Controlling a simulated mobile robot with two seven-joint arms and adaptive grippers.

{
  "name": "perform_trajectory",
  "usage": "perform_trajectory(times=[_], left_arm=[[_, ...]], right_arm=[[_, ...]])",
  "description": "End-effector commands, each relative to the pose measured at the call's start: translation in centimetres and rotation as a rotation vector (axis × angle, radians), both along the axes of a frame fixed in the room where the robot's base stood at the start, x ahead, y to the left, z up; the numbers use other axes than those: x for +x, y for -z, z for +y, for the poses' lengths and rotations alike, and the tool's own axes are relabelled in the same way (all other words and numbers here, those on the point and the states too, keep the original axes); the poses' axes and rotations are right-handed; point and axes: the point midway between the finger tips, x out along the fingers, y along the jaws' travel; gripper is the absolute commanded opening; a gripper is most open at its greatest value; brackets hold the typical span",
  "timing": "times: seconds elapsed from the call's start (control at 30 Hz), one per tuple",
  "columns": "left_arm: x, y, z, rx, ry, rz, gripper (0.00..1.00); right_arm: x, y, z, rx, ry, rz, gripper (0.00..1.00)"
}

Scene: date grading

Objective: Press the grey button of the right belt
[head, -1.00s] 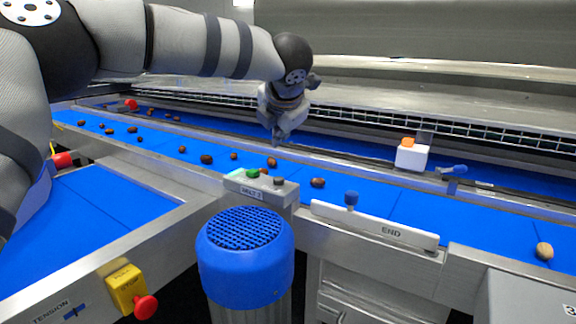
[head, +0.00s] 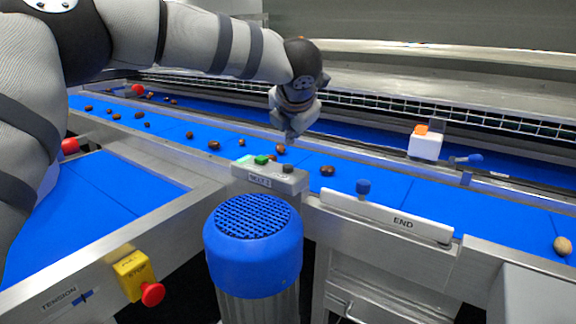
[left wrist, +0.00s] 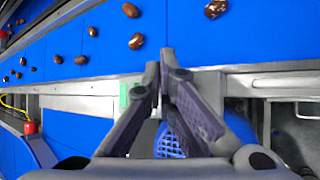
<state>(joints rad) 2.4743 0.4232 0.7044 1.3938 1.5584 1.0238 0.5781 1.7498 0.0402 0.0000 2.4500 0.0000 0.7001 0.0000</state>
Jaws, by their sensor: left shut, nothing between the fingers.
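A grey button box labelled BELT 2 (head: 262,180) stands on the frame in front of the belt. It carries a green button (head: 262,160) and a dark grey button (head: 288,168). My left gripper (head: 290,138) is shut and empty, pointing down, and in the head view its tips show just above the grey button. A gap shows between the tips and the button. In the left wrist view the shut fingers (left wrist: 167,56) cover most of the box; a pale green edge (left wrist: 124,95) shows beside them, and I cannot make out the grey button. My right gripper is not in view.
A blue-capped motor (head: 253,247) stands in front of the box. A white END bar (head: 386,215) with a blue knob lies to its right. A yellow stop box (head: 134,276) with a red knob is at lower left. Several dates lie on the blue belt (head: 390,192).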

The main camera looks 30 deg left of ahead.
Motion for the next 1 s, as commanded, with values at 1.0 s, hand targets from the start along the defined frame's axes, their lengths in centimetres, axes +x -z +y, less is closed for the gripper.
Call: perform_trajectory(times=[1.0], left_arm=[[0.0, 3.3, 0.0, 0.000, 0.001, -0.001, 0.00]], right_arm=[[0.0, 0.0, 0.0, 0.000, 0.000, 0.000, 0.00]])
